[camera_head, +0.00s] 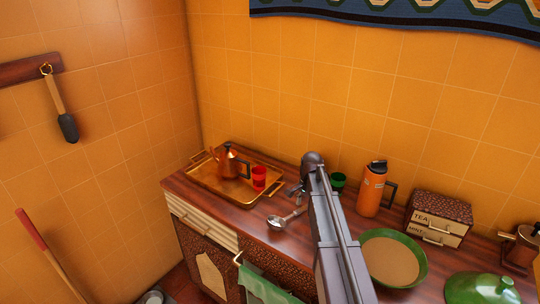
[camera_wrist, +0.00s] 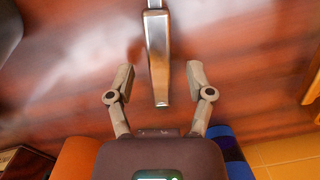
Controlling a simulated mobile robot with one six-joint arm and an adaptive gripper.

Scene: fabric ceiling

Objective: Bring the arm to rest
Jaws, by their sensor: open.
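My gripper (camera_head: 297,191) is over the wooden counter, at the far end of my grey arm, which reaches up from the bottom of the head view. In the wrist view my gripper (camera_wrist: 160,71) has its two fingers spread apart and holds nothing. The silver handle of a ladle (camera_wrist: 158,60) shows in the gap between the fingertips, with space on both sides. The ladle (camera_head: 277,222) lies on the counter just left of my arm in the head view. My arm hides part of the counter behind it.
A brass tray (camera_head: 207,183) carries a copper kettle (camera_head: 229,163) and a red cup (camera_head: 259,177) at left. A green cup (camera_head: 338,181), orange flask (camera_head: 370,190), tea box (camera_head: 438,220) and green bowl (camera_head: 423,263) stand right of my arm. A green lid (camera_head: 482,290) lies front right.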

